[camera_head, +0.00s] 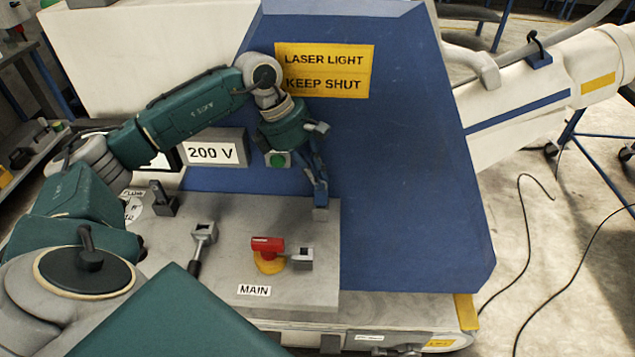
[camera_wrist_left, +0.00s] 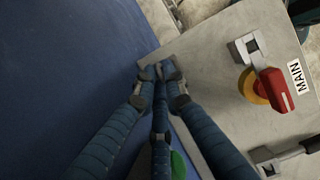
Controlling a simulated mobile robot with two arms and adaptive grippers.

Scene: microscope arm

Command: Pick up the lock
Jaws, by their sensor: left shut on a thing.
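My left gripper (camera_head: 320,195) is shut, pointing down beside the blue housing at the right edge of the grey control panel. At its fingertips is a small grey block (camera_head: 320,214), which I take to be the lock; the fingers hide most of it, and its shape is hard to tell. In the left wrist view the blue-grey fingers (camera_wrist_left: 160,72) come together on this piece above the panel's corner. The red MAIN switch (camera_head: 267,245) on its yellow base, with a grey bracket (camera_head: 300,259) beside it, is to the lower left of the gripper. My right gripper is not in view.
The grey panel (camera_head: 225,275) also carries a grey lever (camera_head: 204,234) and a dark switch (camera_head: 162,198). The tall blue housing (camera_head: 410,170) with a yellow laser sign (camera_head: 325,70) stands behind the gripper. A 200 V box (camera_head: 213,151) is at the left. Cables (camera_head: 540,300) lie on the floor.

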